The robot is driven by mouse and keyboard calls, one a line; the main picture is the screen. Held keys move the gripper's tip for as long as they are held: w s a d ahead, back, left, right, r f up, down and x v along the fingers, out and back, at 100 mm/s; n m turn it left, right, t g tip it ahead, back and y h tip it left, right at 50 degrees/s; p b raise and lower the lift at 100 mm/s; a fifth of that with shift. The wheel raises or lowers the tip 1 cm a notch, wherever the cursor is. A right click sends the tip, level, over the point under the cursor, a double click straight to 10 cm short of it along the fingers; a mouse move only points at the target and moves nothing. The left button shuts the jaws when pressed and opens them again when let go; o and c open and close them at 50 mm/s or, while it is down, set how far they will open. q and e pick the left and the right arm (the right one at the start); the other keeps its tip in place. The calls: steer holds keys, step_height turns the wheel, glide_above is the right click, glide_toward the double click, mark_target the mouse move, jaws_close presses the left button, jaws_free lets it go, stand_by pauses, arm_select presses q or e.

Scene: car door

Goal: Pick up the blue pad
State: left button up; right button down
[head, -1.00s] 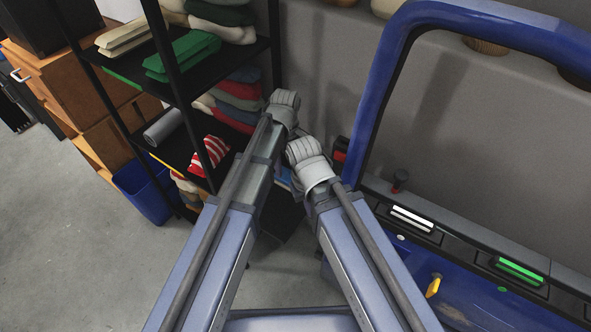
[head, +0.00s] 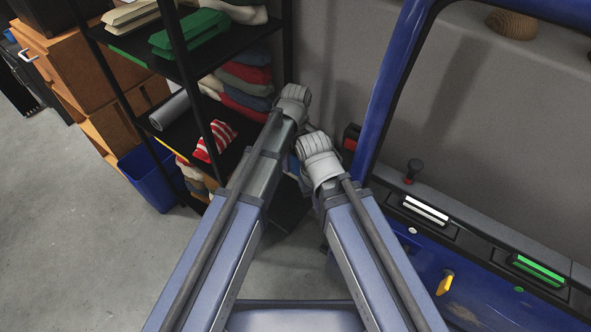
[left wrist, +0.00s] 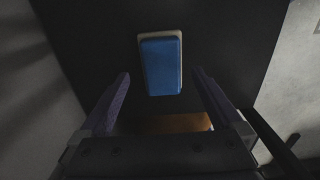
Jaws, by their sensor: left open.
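The blue pad (left wrist: 162,66) lies on a dark surface, with a pale layer showing along its upper and left edges. My left gripper (left wrist: 161,75) is open and empty in the left wrist view, its fingertips on either side of the pad's near part. I cannot tell how far above the pad they are. In the head view, a small blue patch (head: 292,165), perhaps the same pad, shows between my two wrists. The jaws of both grippers are hidden there behind the wrists.
A black shelf (head: 181,35) with folded cloths stands at the left, with a blue bin (head: 148,178) beside it. A blue car door (head: 455,270) is close on the right. A brown-orange object (left wrist: 178,123) shows between the left fingers. Grey floor is clear at lower left.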

mark_target(296, 164)
arm_select(q)
step_height(296, 164, down, 4)
steer(key=b, duration=0.3)
steer(key=shift+s+a, duration=0.1)
steer(key=shift+r, duration=0.1)
steer(key=c, duration=1.3)
step_height(296, 164, up, 10)
steer(key=p, duration=1)
